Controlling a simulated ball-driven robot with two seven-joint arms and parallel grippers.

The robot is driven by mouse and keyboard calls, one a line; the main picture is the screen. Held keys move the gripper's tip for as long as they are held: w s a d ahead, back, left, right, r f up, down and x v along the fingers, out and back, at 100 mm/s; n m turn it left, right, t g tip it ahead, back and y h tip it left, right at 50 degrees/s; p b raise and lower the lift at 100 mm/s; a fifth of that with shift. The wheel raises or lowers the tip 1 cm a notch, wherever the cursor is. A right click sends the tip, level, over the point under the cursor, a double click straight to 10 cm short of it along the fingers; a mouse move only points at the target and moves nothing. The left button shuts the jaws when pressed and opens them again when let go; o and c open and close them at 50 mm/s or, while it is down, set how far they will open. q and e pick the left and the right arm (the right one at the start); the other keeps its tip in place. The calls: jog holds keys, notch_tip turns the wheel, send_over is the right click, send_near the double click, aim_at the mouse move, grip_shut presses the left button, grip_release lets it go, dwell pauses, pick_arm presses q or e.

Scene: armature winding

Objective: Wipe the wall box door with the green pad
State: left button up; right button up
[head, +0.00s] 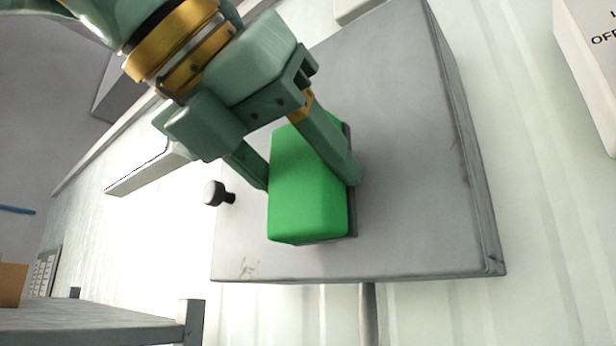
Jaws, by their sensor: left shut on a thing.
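The wall box door (410,110) is a grey flat panel, tilted in the head view and filling its middle. A black knob (214,193) sticks out at its left edge. The green pad (308,200) is a green block with a dark grey side, lying over the lower left part of the door. My left gripper (305,178) comes in from the upper left and is shut on the green pad, one finger on each side. The pad appears to be against the door, but I cannot tell whether it touches. Small rusty marks (249,267) show near the door's lower left corner. My right gripper is out of view.
A grey pipe (369,308) runs down from the box. A white box with lettering (592,60) is on the wall at the upper right. A grey shelf or bench (100,325) stands at the lower left.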

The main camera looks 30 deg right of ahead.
pick_arm(q)
jog(key=s+a+b, duration=0.1)
jog(key=s+a, duration=0.1)
jog(key=a, duration=0.5)
jog(key=shift+s+a+b, duration=0.2)
jog(key=shift+s+b, duration=0.1)
jog(key=shift+b, duration=0.1)
jog(key=s+a, duration=0.4)
jog(key=a, duration=0.7)
jog(key=s+a+p, duration=0.1)
jog(key=s+a, duration=0.3)
jog(key=a, duration=0.7)
jog(key=shift+s+a, duration=0.15)
jog(key=shift+a, duration=0.1)
